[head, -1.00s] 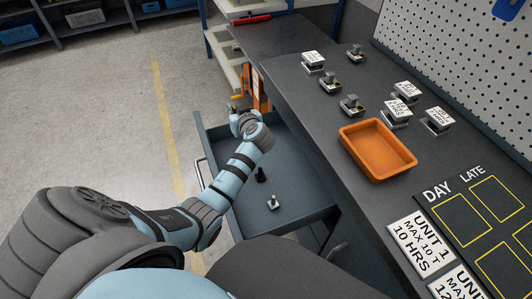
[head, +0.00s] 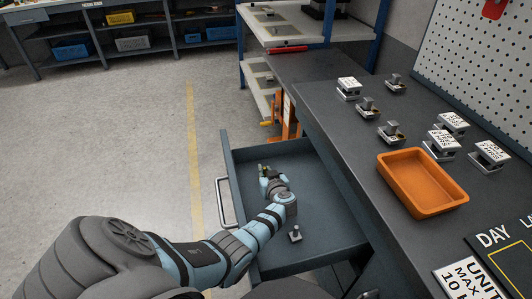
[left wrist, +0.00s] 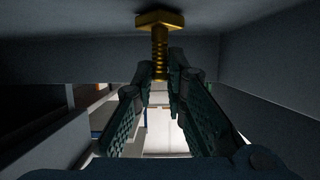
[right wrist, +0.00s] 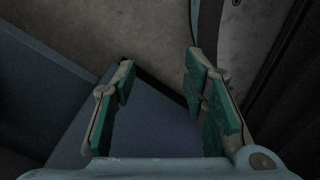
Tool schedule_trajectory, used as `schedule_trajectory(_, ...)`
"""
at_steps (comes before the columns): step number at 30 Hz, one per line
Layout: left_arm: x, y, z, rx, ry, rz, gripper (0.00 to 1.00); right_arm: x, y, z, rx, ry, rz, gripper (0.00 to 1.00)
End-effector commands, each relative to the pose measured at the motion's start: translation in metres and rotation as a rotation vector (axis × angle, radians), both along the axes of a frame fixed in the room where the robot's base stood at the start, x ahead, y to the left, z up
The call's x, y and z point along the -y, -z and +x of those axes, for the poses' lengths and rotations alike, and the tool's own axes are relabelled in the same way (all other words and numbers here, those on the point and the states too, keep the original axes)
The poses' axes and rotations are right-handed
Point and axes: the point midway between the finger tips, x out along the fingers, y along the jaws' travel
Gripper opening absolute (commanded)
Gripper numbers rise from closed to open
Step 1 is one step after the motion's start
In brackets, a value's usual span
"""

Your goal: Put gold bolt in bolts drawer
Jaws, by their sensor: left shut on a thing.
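The gold bolt (left wrist: 160,22) shows in the left wrist view, with its hex head at the top and its threaded shank between the fingertips. My left gripper (left wrist: 160,65) is shut on the shank. In the head view this gripper (head: 264,170) is inside the open drawer (head: 300,160), towards its far end. A grey bolt (head: 295,234) stands upright on the drawer floor, nearer than the gripper. My right gripper (right wrist: 158,85) shows only in its wrist view, with its fingers apart and nothing between them.
The dark workbench (head: 345,150) lies right of the drawer. It carries an orange tray (head: 422,207), several small labelled stands, and a pegboard (head: 485,70) behind. A shelf rack (head: 290,30) stands beyond the drawer. The floor to the left is clear.

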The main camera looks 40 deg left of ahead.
Motion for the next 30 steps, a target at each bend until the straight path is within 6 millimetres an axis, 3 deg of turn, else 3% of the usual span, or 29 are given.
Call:
schedule_trajectory(2,0.0,0.004,0.0,0.0,0.0,0.0,0.0,-0.001,0.004,0.0,0.001,0.0,0.002,0.4)
schedule_trajectory(3,0.0,0.003,0.0,-0.001,-0.001,-0.001,0.17,-0.002,0.003,0.0,0.001,0.0,0.002,0.4)
schedule_trajectory(6,0.0,0.002,0.0,-0.001,0.0,-0.001,0.32,-0.002,0.003,0.001,0.001,0.0,0.003,0.4)
schedule_trajectory(18,0.001,-0.004,-0.001,-0.001,0.0,0.0,0.32,-0.004,-0.004,0.001,0.002,0.001,0.005,0.4)
schedule_trajectory(23,0.025,-0.017,-0.017,-0.001,0.001,-0.003,0.32,-0.008,-0.021,0.0,0.001,0.009,0.012,0.4)
schedule_trajectory(30,0.074,-0.04,-0.051,0.0,-0.001,-0.004,0.32,-0.023,-0.039,-0.005,-0.006,0.021,0.034,0.4)
